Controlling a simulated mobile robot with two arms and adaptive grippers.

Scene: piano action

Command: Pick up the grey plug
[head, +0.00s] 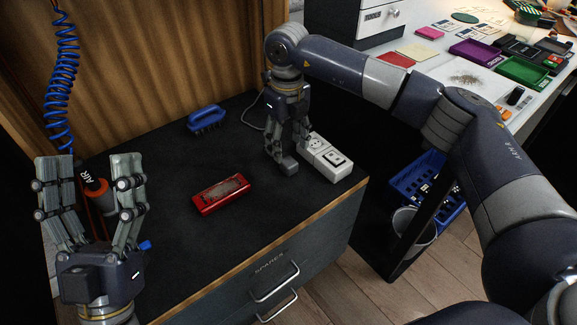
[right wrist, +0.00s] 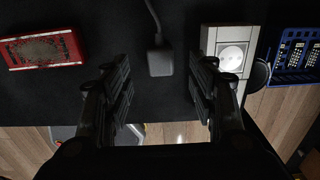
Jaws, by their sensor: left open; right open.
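The grey plug (right wrist: 160,62) lies on the dark cabinet top with its cord running away towards the back. In the right wrist view it sits in the gap between the fingers of my right gripper (right wrist: 166,78), with clear space on both sides. The gripper is open and points down. In the head view my right gripper (head: 290,143) is directly over the plug (head: 287,165) and partly hides it and its cord. My left gripper (head: 90,168) is open and empty at the left, fingers up, away from the plug.
A white socket block (head: 326,158) stands close right of the plug; it also shows in the right wrist view (right wrist: 231,58). A red box (head: 221,193) and a blue brush (head: 206,119) lie left. An orange air nozzle (head: 96,188) hangs behind my left gripper.

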